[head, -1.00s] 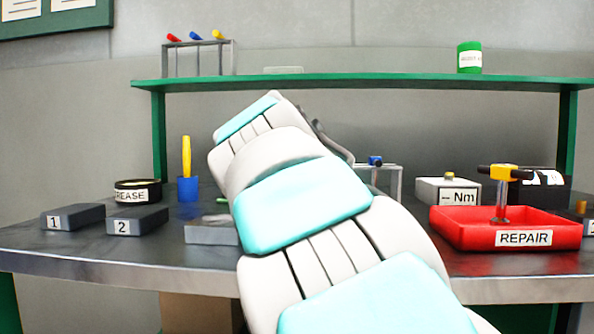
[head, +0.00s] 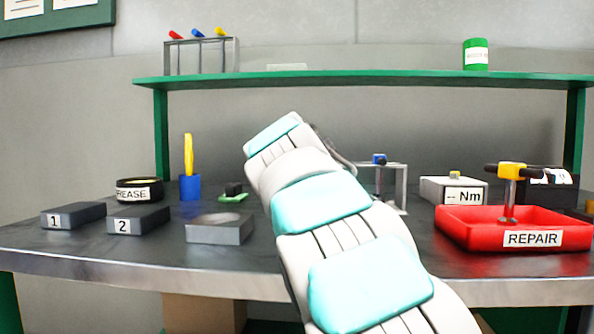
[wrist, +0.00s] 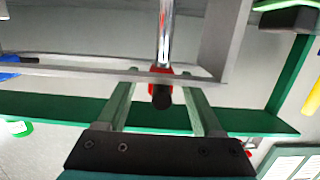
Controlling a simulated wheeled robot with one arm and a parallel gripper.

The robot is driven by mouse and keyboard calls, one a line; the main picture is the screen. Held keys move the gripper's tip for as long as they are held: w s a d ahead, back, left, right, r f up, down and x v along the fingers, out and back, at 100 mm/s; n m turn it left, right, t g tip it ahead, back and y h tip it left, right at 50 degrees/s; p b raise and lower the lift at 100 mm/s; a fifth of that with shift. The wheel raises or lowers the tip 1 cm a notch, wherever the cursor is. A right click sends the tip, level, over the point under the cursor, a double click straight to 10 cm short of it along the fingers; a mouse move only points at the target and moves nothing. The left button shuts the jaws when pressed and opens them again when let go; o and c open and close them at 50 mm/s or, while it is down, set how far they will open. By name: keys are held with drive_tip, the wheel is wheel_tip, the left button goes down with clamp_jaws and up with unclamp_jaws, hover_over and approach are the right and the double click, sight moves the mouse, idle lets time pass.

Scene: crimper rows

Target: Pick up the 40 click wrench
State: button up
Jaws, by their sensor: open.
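No label reading 40 is legible, so I cannot tell which tool is the 40 click wrench. In the wrist view, a tool with a chrome shaft, a red collar (wrist: 160,72) and a black end stands between the fingers of my open gripper (wrist: 159,82). I cannot tell whether they touch it. A grey frame (wrist: 217,45) crosses around this tool. A blue piece (wrist: 10,59) shows at the left. In the head view, a small bench rack (head: 403,187) holds a blue-topped tool (head: 379,159). My arm hides the rack's left part and my gripper there.
A red REPAIR tray (head: 470,238) with a yellow-and-black tool (head: 511,170) and a Nm box (head: 440,190) stand right. Grey blocks (head: 75,216), a grease tin (head: 139,190) and a blue cup (head: 190,188) stand left. The shelf (head: 300,79) carries another tool rack (head: 166,60).

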drive_tip(key=shift+c, duration=0.2)
clamp_jaws()
idle(0.4)
idle(0.3)
